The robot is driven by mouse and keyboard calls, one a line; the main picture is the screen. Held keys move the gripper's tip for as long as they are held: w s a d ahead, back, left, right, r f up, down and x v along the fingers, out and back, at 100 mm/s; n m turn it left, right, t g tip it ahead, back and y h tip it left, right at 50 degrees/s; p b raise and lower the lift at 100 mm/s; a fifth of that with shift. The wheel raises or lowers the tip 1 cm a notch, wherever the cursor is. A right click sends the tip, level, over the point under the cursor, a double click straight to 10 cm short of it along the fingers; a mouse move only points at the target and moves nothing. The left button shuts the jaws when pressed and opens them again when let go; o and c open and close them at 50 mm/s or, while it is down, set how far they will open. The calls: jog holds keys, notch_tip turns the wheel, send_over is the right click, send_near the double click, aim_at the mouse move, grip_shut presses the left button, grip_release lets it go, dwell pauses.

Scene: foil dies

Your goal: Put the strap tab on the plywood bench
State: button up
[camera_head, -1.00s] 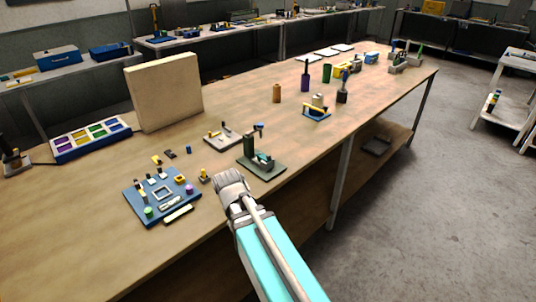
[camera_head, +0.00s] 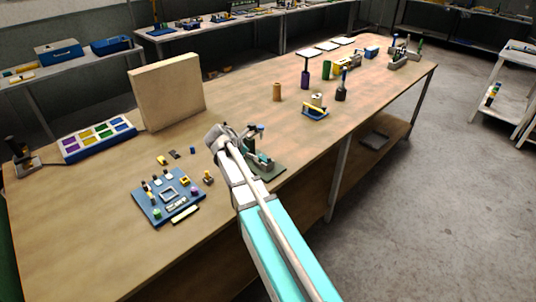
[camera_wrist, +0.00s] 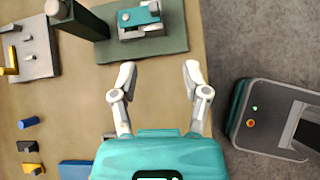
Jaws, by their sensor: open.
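The plywood bench (camera_head: 110,235) is long, with a brown wooden top, and fills the middle of the head view. My gripper (camera_wrist: 157,75) is open and empty above the bench. In the head view my wrist hides its fingertips. Just beyond the fingers in the wrist view is a dark green plate (camera_wrist: 173,40) carrying a tall dark green post (camera_wrist: 85,20) and a grey fixture with a teal block (camera_wrist: 140,14). The green plate also shows in the head view (camera_head: 272,173), partly behind my arm. I cannot tell which small part is the strap tab.
A grey plate (camera_wrist: 38,66) with small pieces lies left of the green plate. Small blue, black and yellow pieces (camera_wrist: 30,168) lie nearby. A blue tray (camera_head: 150,208) with several parts, a tan upright board (camera_head: 165,92) and a colored bin rack (camera_head: 98,140) stand on the bench.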

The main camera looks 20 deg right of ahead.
jog(key=shift+w+d+r+n, duration=0.3)
jog(key=shift+w+r+n, duration=0.25)
jog(key=shift+w+n, duration=0.05)
jog(key=shift+f, duration=0.15)
jog(key=b, duration=0.5)
send_near(269, 157)
notch_tip(269, 157, down, 3)
jog(key=d, duration=0.2)
jog(key=shift+w+d+f+b, duration=0.4)
jog(key=shift+w+d+b, duration=0.05)
jog(key=shift+w, duration=0.25)
jog(key=shift+f, duration=0.1)
jog(key=shift+b+x, duration=1.8)
jog(key=shift+x, duration=0.75)
jog(key=shift+d, duration=0.1)
